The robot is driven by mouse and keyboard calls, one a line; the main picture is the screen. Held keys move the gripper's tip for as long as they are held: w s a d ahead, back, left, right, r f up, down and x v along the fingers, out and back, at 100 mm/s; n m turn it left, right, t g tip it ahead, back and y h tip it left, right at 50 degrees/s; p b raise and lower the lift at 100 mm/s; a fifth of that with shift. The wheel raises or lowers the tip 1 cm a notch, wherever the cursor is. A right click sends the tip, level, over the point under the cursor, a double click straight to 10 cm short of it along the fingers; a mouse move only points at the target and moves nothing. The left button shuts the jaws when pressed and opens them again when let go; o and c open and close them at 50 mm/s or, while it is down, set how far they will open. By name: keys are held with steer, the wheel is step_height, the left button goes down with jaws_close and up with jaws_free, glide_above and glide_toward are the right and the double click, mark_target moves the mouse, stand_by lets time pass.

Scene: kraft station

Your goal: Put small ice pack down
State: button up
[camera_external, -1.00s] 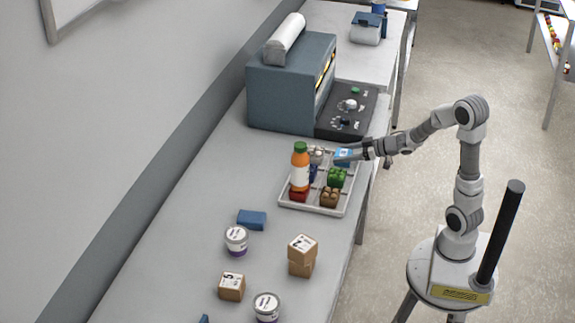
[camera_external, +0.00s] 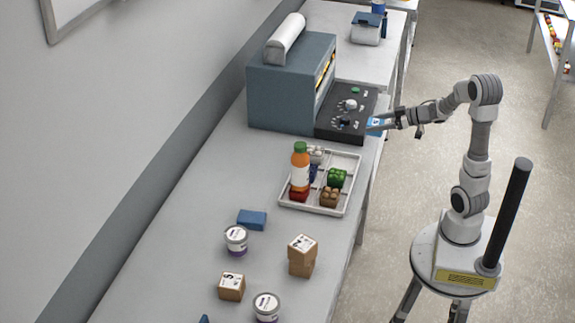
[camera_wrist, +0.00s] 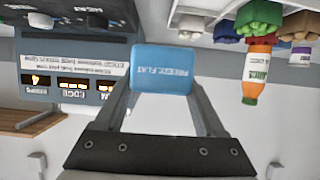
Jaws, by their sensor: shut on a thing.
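The small ice pack (camera_wrist: 162,70) is light blue with white lettering, and my gripper (camera_wrist: 164,92) is shut on it in the wrist view. In the external view the ice pack (camera_external: 376,124) shows at the tip of my gripper (camera_external: 382,122), by the front edge of the bench, near the right side of the black panel with small items. The pack is partly covered by the fingers there. I cannot tell its exact height above the bench.
A white divided tray (camera_external: 346,203) holds an orange bottle (camera_external: 300,168), green (camera_external: 337,177) and brown (camera_external: 330,196) items. Behind it stands a blue-grey machine (camera_external: 280,95) with a black panel (camera_external: 330,128). Boxes (camera_external: 302,250) and tubs (camera_external: 236,240) stand nearer. Bench between tray and panel is narrow.

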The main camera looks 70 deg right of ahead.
steer(key=w+d+r+m+g+h+p, duration=0.2)
steer(key=w+d+r+m+h, duration=0.3)
steer(key=d, duration=0.5)
steer(key=w+d+r+m+g+h+p, duration=0.1)
steer(key=w+d+r+m+g+h, duration=0.1)
steer(key=w+d+m+h, duration=0.45)
steer(key=w+a+r+m+g+h+p, duration=0.25)
steer(key=w+r+g, duration=0.25)
steer(key=w+r, duration=0.5)
steer(key=w+a+f+y+b, duration=0.1)
steer(key=w+a, duration=0.7)
steer(key=a, duration=0.5)
steer(key=w+a+f+n+t+y+b, duration=0.1)
steer(key=a+f+b, duration=0.2)
steer(key=a+f, duration=0.4)
steer(key=w+a+f+n+t+y+b, duration=0.1)
steer(key=w+a+f+n+t+b, duration=0.1)
steer(key=a+f, duration=0.5)
steer(key=w+a+f+n+t+y+b, duration=0.1)
steer(key=a+f+b, duration=0.3)
steer(key=a, duration=1.2)
steer(key=shift+w+f+n+t+y+b, duration=0.15)
steer(key=shift+w+f+n+t+b, duration=0.1)
steer(key=shift+f, duration=0.7)
steer(key=shift+w+f+n+t+y+b, duration=0.15)
steer(key=shift+f+n, duration=0.1)
steer(key=shift+f, duration=0.65)
steer(key=shift+f+b, duration=0.5)
steer(key=shift+f, duration=2.35)
